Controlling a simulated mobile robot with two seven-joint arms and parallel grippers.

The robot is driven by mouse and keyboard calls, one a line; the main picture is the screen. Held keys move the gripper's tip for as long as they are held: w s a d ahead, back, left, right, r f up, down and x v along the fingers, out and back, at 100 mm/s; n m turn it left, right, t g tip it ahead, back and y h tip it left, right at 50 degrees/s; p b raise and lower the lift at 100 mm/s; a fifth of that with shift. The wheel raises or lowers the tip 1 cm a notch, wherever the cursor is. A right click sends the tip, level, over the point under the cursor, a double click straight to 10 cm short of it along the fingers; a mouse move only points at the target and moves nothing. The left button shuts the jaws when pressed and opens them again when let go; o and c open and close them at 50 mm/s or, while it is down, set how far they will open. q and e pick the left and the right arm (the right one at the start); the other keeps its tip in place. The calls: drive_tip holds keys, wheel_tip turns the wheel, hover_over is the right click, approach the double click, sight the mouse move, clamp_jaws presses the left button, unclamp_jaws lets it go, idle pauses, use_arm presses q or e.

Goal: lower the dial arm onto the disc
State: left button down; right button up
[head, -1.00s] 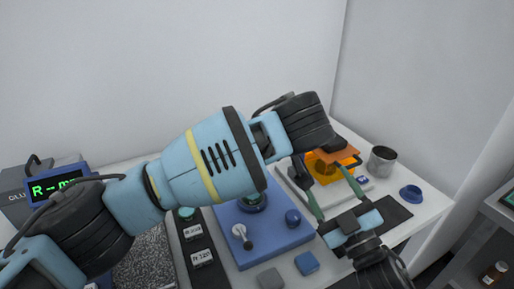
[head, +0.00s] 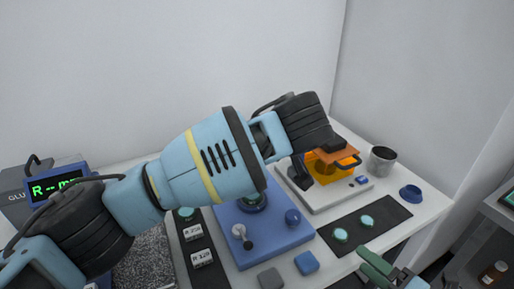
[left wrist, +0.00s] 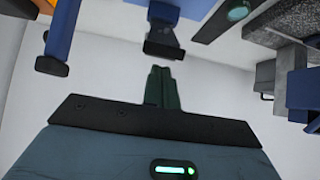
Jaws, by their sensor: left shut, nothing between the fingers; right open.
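A teal disc (head: 252,201) sits in a dark holder on the blue stand (head: 271,255); my left arm covers part of the stand. I cannot make out the dial arm in the head view, where that arm hides the area. In the left wrist view my left gripper (left wrist: 163,72) is shut and empty, its green fingers just short of a dark-tipped blue part (left wrist: 163,42), which may be the dial arm. A gap shows between them. My right gripper (head: 372,264) is open and empty at the lower right of the head view, partly cut off by the frame.
A dark mat (head: 385,228) holds two teal discs. Behind it stands a white device (head: 325,200) with an orange shield. A grey cup (head: 382,160) and blue ring (head: 410,192) stand at right. Blue (head: 307,263) and grey (head: 270,277) blocks lie at the front. A display (head: 55,188) stands at left.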

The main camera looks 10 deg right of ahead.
drive_tip(key=s+f+m+g+h, duration=0.15)
drive_tip(key=s+f+m, duration=0.25)
drive_tip(key=f+m, duration=0.4)
drive_tip(key=s+f+m+g+h, duration=0.1)
drive_tip(key=s+f+m+h, duration=0.2)
drive_tip(key=s+f+m, duration=0.45)
drive_tip(key=s+a+f+m+g, duration=0.4)
drive_tip(key=s+a+f+m, duration=0.3)
drive_tip(key=s+f+m, duration=0.2)
wheel_tip(320, 180, down, 4)
drive_tip(key=shift+s+r+m+g, duration=0.1)
drive_tip(key=shift+s+m+g, duration=0.25)
drive_tip(key=shift+s, duration=0.6)
use_arm(q)
drive_tip(key=shift+f, duration=0.15)
use_arm(e)
drive_tip(key=shift+s+h, duration=0.1)
drive_tip(key=shift+h, duration=0.15)
